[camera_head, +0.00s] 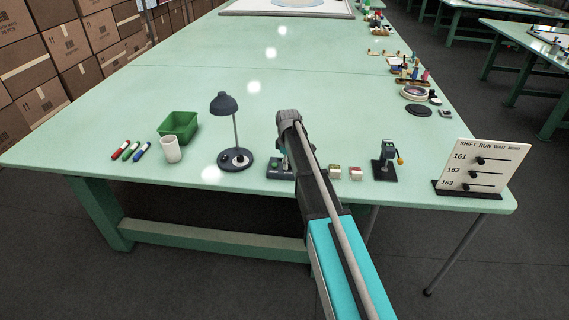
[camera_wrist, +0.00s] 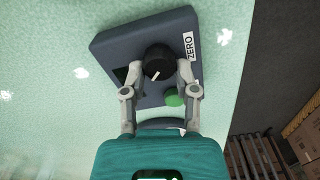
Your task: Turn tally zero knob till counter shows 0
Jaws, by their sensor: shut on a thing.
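The tally box is a dark grey block with a white label reading ZERO (camera_wrist: 188,46). Its black round knob (camera_wrist: 157,60) carries a white pointer line, and a green round button (camera_wrist: 175,100) sits below it. My gripper (camera_wrist: 159,71) is shut on the knob, one finger on each side. A dark window left of the knob is partly covered by the left finger, and I cannot read any digits.
On the green table (camera_head: 330,100), a desk lamp (camera_head: 235,130), white cup (camera_head: 171,150) and green bin (camera_head: 179,125) stand left of the box. Small blocks (camera_head: 345,172), a dark stand device (camera_head: 386,160) and a SHIFT RUN board (camera_head: 482,168) stand right.

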